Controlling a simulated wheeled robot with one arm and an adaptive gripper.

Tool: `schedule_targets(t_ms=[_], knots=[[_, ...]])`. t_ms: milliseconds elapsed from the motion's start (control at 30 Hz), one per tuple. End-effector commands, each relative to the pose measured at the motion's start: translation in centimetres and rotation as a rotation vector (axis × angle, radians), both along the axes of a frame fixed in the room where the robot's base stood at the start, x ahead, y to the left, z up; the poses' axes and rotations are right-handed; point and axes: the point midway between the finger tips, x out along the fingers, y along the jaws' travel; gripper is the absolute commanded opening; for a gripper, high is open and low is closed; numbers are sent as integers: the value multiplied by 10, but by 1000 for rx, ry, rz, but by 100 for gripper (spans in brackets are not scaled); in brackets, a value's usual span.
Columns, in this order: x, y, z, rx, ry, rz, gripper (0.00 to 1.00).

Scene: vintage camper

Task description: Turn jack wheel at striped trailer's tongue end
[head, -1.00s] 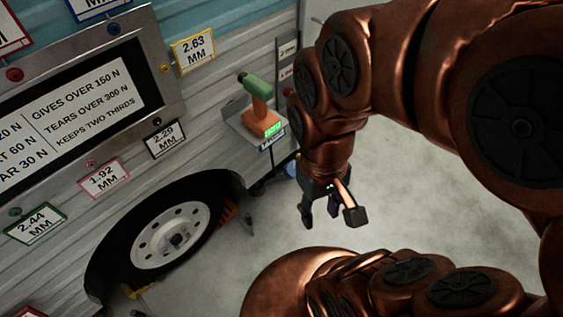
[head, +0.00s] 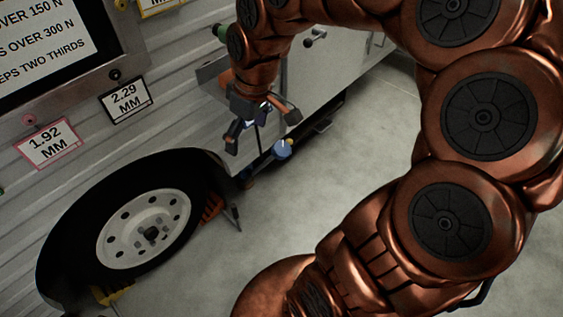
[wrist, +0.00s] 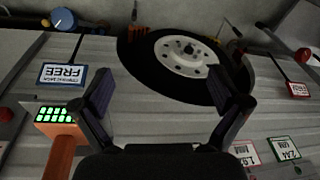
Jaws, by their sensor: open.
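The trailer (head: 75,165) has grey ribbed siding and fills the left of the head view. A small round blue part (head: 283,149) shows low by its lower edge, just below and right of my gripper in the picture. A round blue part also shows at the top left of the wrist view (wrist: 62,18). I cannot tell whether it is the jack wheel. My gripper (head: 262,128) is open and empty, pointing down in front of the siding. In the wrist view its spread fingers (wrist: 160,92) frame siding, with nothing between them.
The trailer's road wheel (head: 145,230) has a black tyre and white hub. An orange device with a green display (wrist: 58,125) and a blue-framed sign (wrist: 62,75) are on the left of the wrist view. Concrete floor (head: 300,205) is open right of the wheel.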

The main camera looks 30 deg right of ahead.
Motion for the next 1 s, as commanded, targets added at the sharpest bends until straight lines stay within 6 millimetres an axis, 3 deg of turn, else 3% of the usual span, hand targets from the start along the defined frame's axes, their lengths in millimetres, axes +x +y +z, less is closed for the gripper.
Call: schedule_targets(t_ms=[33,267,500,800,1000], knots=[[15,-8,-29,12,-20,10,98],[73,-52,-95,36,-118,54,98],[119,-115,-172,32,-203,58,98],[145,-195,-261,-3,-260,31,98],[148,-220,-283,-21,-271,23,98]])
